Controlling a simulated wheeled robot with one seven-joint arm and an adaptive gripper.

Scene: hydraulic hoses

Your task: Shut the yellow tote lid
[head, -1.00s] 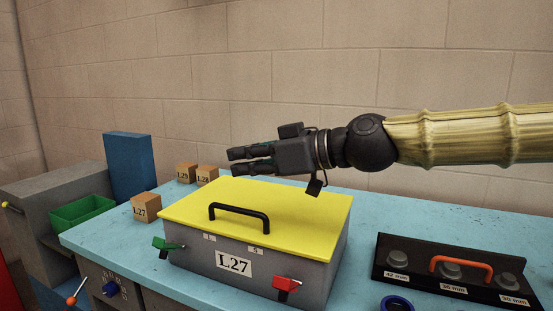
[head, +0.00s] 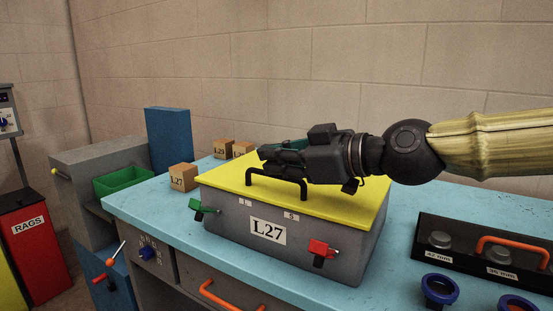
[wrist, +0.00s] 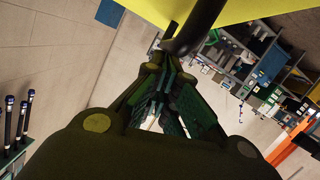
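The yellow lid (head: 345,199) lies over the grey tote labelled L27 (head: 225,222), with no clear gap along the front edge. A black handle (head: 262,181) stands on the lid. A green latch (head: 203,209) and a red latch (head: 321,249) stick out from the tote's front. My gripper (head: 264,160) is low over the lid, just above and behind the handle, pointing left. In the wrist view the fingertips (wrist: 157,64) come together, with nothing seen between them. The black handle (wrist: 188,32) and yellow lid (wrist: 125,8) show close beyond them.
Small boxes (head: 183,178) and a green bin (head: 123,181) are to the left. A black rack with an orange handle (head: 512,247) and blue rings (head: 440,289) are to the right on the blue bench (head: 135,205). A wall stands behind.

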